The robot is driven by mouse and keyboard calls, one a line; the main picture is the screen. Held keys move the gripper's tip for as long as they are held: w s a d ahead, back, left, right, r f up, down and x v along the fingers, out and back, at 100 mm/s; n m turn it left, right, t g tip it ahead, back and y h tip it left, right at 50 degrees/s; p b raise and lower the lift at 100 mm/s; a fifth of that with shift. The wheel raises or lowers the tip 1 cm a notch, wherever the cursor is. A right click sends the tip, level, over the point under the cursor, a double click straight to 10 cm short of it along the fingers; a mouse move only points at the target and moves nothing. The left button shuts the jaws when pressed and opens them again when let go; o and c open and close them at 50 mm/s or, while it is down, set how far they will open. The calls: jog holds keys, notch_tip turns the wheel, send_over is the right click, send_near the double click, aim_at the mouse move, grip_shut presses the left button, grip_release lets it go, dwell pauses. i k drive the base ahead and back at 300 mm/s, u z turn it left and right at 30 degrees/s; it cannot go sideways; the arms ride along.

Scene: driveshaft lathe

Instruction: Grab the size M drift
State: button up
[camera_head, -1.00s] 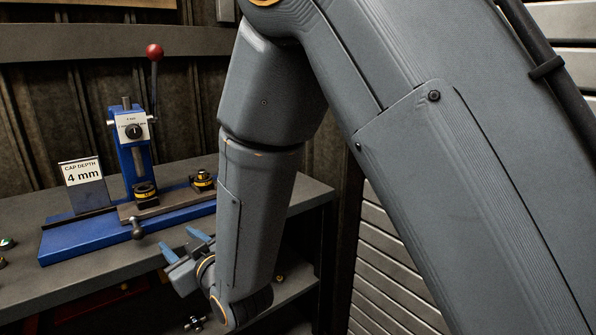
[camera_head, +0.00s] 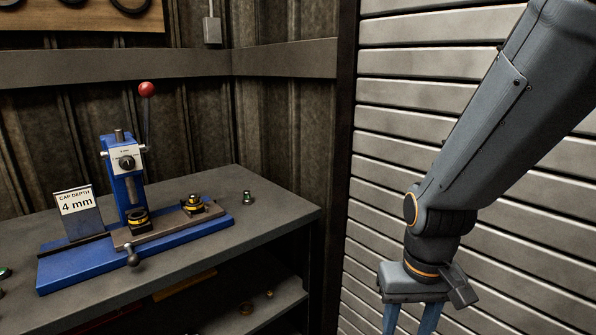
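A blue press (camera_head: 126,180) with a red-knobbed lever stands on the bench. Two dark round pieces with yellow bands sit on its grey slide: a front piece (camera_head: 138,221) under the press column and a rear piece (camera_head: 192,204) to the right. They may be the drifts; their size letters are too small to read, so I cannot tell which is M. My gripper (camera_head: 410,320) is at the bottom right, well apart from the bench. Its two blue fingers point down with a gap between them, and look empty; their tips are cut off by the frame.
A "CAP DEPTH 4 mm" sign (camera_head: 76,212) stands left of the press. A small metal piece (camera_head: 248,197) is on the bench (camera_head: 285,211) to the right. A lower shelf (camera_head: 270,312) holds small brass parts. The slatted wall (camera_head: 385,150) is behind my arm.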

aim_at(192, 199)
jog(key=u, duration=0.25)
jog(key=i, duration=0.95)
jog(key=u, duration=1.25)
